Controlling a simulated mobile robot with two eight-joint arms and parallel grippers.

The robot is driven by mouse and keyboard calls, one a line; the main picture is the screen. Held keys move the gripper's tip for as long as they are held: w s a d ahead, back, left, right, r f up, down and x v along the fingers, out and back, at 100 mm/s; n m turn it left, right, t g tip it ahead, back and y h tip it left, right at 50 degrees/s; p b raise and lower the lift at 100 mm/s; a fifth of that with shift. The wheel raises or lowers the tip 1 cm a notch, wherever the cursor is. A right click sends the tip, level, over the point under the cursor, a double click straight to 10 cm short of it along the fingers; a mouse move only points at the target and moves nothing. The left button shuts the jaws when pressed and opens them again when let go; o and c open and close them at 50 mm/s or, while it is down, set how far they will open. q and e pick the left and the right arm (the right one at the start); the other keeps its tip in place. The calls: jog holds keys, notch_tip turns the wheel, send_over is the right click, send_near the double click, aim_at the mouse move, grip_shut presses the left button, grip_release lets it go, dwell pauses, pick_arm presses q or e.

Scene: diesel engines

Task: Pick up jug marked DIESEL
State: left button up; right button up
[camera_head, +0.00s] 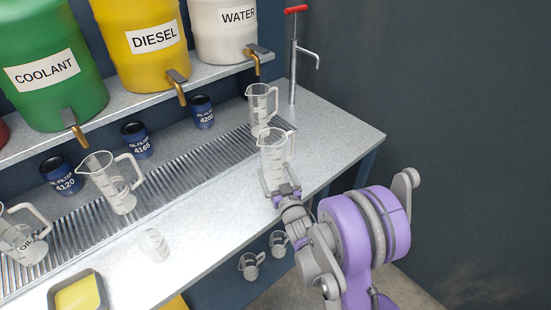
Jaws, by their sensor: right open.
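A clear jug (273,148) stands near the right part of the metal bench, directly beyond my right gripper (281,187). The gripper is open at the jug's lower near side; I cannot tell whether it touches the jug. The lettering on this jug is too small to read, so I cannot confirm that it says DIESEL. Another clear jug (261,104) stands just behind it, and a third (113,182) stands on the grating further left. A jug at the left edge (22,240) seems to be marked OIL. My left gripper is not in view.
A shelf holds green COOLANT (50,75), yellow DIESEL (155,42) and white WATER (228,18) barrels with taps. Blue oil filters (136,140) stand below. A red-handled pump (293,60) rises at the back right. A small clear beaker (153,245) and yellow-filled tray (77,297) sit in front.

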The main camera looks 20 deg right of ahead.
jog(key=shift+s, duration=0.1)
jog(key=shift+c, duration=0.6)
jog(key=c, duration=1)
jog(key=shift+o, duration=0.2)
